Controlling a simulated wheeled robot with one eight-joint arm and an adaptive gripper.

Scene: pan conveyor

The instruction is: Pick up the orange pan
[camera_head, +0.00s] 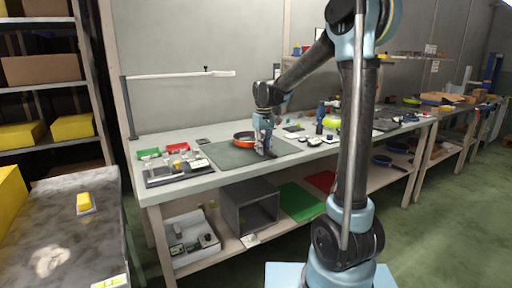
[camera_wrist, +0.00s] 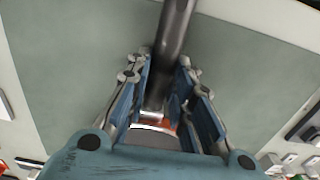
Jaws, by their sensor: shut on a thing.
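The orange pan (camera_head: 239,140) is on the grey-green mat (camera_head: 284,147) on the workbench, its round body to the left of my gripper (camera_head: 265,152). In the wrist view, the pan's dark handle (camera_wrist: 176,28) runs between the two blue-padded fingers of my gripper (camera_wrist: 163,72), which are shut on it. Only a small red-orange part of the pan body (camera_wrist: 168,123) shows there; my gripper's base hides the rest. I cannot tell whether the pan touches the mat or is slightly raised.
A tray of small parts (camera_head: 163,176) and red and green bins lie left of the mat. Small devices (camera_head: 313,141) lie to its right. A lamp arm (camera_head: 180,75) reaches over the bench's back. A grey box (camera_head: 248,207) stands on the lower shelf.

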